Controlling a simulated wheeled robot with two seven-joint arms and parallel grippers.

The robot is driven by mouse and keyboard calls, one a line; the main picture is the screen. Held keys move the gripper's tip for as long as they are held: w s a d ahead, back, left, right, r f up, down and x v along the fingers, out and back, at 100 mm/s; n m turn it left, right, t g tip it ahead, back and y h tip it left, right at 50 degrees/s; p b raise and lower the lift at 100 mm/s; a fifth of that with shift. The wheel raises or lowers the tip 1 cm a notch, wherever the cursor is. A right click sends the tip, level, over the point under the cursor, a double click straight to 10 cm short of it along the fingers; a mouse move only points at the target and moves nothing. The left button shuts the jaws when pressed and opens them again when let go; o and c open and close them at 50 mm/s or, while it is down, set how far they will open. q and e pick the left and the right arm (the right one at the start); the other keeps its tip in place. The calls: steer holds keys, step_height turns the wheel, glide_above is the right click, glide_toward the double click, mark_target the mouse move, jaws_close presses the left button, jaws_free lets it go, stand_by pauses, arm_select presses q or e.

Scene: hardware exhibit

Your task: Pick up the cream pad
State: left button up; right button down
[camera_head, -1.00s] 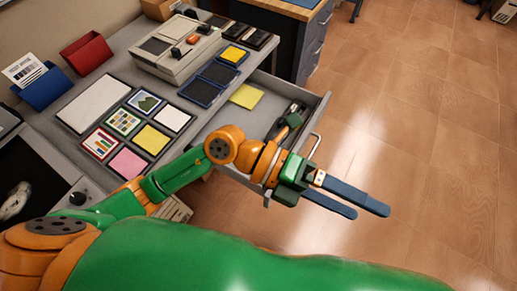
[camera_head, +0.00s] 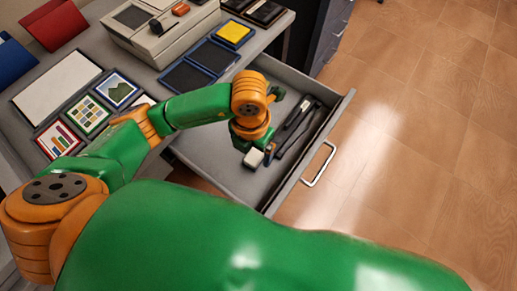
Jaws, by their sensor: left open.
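My left arm reaches across the open grey drawer (camera_head: 217,165), with its wrist bent down inside. My left gripper (camera_head: 262,150) points down into the drawer and is open; its fingertips are mostly hidden by the wrist. A small pale cream block (camera_head: 253,158) shows right at the gripper's lower end. I cannot tell whether it is the cream pad or whether a finger touches it. The pale yellow pad seen earlier in the drawer is out of sight, apparently behind my arm. My right gripper is not in view.
Dark slim tools (camera_head: 298,130) lie in the drawer to the right of my gripper. The drawer front has a metal handle (camera_head: 319,165). The desk above holds ink pads (camera_head: 187,76), cards (camera_head: 89,114) and a beige machine (camera_head: 160,28). Open floor lies to the right.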

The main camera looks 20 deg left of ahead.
mark_target(253, 157)
arm_select(q)
steer(key=f, duration=0.5)
steer(key=w+f, duration=0.1)
steer(key=f, duration=0.1)
steer(key=shift+w+a+f, duration=0.1)
steer(key=shift+a+f, duration=0.05)
steer(key=shift+a, duration=0.1)
jaws_close()
steer(key=shift+w+r+p, duration=0.1)
steer(key=shift+r+p, duration=0.3)
steer(key=shift+r, duration=1.3)
steer(key=s+d+r+p, duration=0.1)
steer(key=s+d+r, duration=0.1)
steer(key=s+r, duration=0.1)
steer(key=s+d+r+p, duration=0.1)
steer(key=s+d+r, duration=0.2)
steer(key=s, duration=0.2)
steer(key=s+d+r+p, duration=0.1)
steer(key=s+d+r, duration=0.1)
steer(key=s+r, duration=0.1)
steer(key=shift+s+d+r, duration=0.35)
steer(key=shift+s, duration=0.15)
